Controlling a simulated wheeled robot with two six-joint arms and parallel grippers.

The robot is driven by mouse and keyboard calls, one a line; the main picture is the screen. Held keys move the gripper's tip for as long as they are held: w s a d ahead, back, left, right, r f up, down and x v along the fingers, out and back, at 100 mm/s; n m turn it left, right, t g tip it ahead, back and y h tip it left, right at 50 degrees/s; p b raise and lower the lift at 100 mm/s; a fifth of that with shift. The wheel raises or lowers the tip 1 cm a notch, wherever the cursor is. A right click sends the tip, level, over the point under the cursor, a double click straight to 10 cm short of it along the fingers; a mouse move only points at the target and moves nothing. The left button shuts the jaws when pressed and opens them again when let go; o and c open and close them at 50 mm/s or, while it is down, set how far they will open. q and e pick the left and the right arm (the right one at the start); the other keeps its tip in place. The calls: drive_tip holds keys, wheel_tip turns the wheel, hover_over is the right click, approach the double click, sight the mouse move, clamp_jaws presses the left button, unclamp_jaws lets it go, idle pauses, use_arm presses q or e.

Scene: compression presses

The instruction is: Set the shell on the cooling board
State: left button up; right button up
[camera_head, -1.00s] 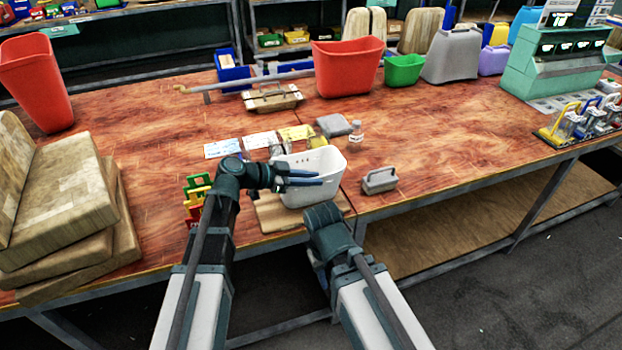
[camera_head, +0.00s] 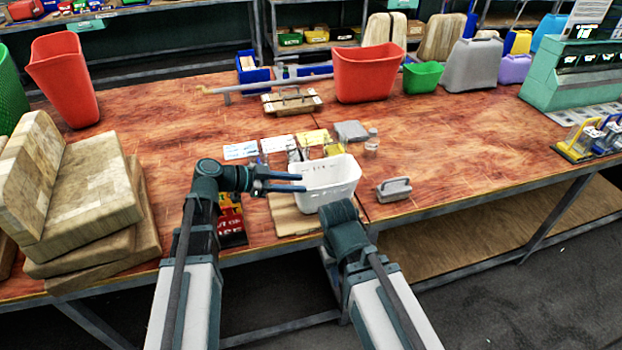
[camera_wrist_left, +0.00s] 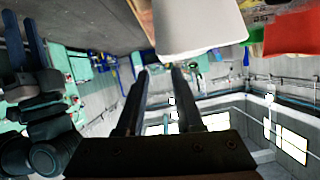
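The white shell (camera_head: 335,187), an open-topped bin shape, stands upright over a light wooden board (camera_head: 285,217) at the table's front edge. This board appears to be the cooling board. The shell hides its right part. My left gripper (camera_head: 303,183) is at the shell's left side, fingers pointing right, with a gap between them and nothing in it. In the left wrist view the left gripper (camera_wrist_left: 166,68) is open and empty, with the shell (camera_wrist_left: 195,25) just beyond its tips. My right gripper (camera_wrist_left: 25,40) shows there at the left edge, fingers apart; in the head view it is hidden.
A grey-handled block (camera_head: 393,189) sits right of the shell. Stacked wooden blocks (camera_head: 80,200) fill the left. Red bins (camera_head: 365,73) stand at the back. The table's right middle is clear.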

use_arm(q)
drive_tip(key=s+f+n+g+y, duration=0.2)
drive_tip(key=s+f+n+y, duration=0.3)
drive_tip(key=s, duration=0.4)
drive_tip(key=s+f+n+g+y, duration=0.3)
drive_tip(key=s+f+n+y, duration=0.3)
drive_tip(key=s+y, duration=0.3)
drive_tip(key=shift+s+d+f+n, duration=0.3)
drive_tip(key=shift+d+f, duration=0.05)
drive_tip(key=shift+f, duration=0.55)
wheel_tip(320, 180, up, 2)
drive_tip(key=p, duration=0.2)
drive_tip(key=shift+r+p, duration=0.15)
drive_tip(key=shift+p, duration=0.2)
